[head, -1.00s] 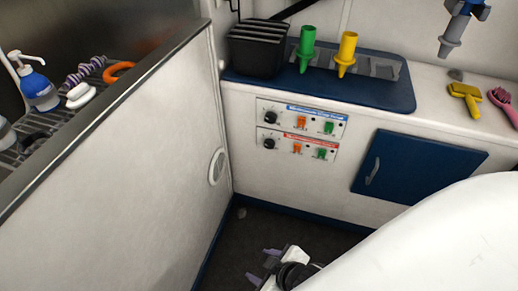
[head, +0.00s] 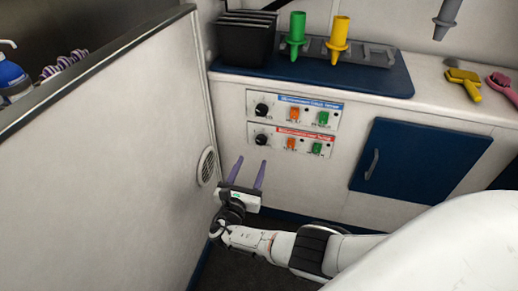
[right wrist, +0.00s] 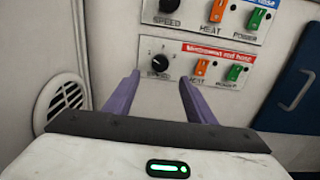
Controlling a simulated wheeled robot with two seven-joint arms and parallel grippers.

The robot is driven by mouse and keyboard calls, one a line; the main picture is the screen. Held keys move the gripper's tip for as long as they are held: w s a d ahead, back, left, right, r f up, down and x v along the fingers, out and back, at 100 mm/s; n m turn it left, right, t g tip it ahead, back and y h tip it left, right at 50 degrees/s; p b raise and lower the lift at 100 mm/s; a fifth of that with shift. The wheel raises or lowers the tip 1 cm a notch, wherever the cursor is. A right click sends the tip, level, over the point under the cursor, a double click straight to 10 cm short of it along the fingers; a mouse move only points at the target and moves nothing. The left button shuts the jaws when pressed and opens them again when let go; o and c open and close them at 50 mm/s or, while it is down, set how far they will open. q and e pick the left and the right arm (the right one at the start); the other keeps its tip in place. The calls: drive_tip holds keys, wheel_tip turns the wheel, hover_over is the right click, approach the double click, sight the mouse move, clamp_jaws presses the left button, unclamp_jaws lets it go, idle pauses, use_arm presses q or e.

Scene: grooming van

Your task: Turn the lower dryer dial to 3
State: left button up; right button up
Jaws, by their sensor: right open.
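The lower dryer panel (head: 278,146) has a red label strip, and its black dial (head: 261,139) is at its left end. This dial also shows in the right wrist view (right wrist: 160,60), with small markings around it. Its exact pointer setting is too small to tell. The upper panel (head: 318,100) has a blue strip and its own black dial (head: 262,109). My right gripper (head: 250,174) is open and empty, below and in front of the lower dial, touching nothing. In the right wrist view its purple fingers (right wrist: 155,100) point toward the panel, with the lower dial between and beyond them. My left gripper is not in view.
Orange and green switches (head: 291,143) sit right of the lower dial. A white partition (head: 110,170) with a round vent (head: 207,167) stands close to the left of my right gripper. A blue cabinet door (head: 415,165) is at the right. The counter above holds a black bin (head: 246,38) and nozzles.

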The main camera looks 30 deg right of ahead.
sight(261, 143)
drive_tip(key=b+x, duration=0.2)
drive_tip(key=x, duration=0.2)
drive_tip(key=b+x, duration=0.1)
drive_tip(key=x, duration=0.3)
drive_tip(key=shift+w+d+f+b, duration=0.15)
drive_tip(key=shift+d+f+b, duration=0.1)
drive_tip(key=shift+b, duration=0.15)
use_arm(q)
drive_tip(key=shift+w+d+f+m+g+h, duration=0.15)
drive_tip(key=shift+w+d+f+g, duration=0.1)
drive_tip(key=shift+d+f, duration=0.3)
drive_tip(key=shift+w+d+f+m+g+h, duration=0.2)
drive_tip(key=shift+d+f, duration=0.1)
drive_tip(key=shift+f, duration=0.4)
use_arm(e)
drive_tip(key=shift+w+d+r, duration=0.2)
drive_tip(key=shift+w+d, duration=0.25)
drive_tip(key=shift+d, duration=0.05)
drive_tip(key=c, duration=1)
drive_tip(key=shift+c, duration=0.2)
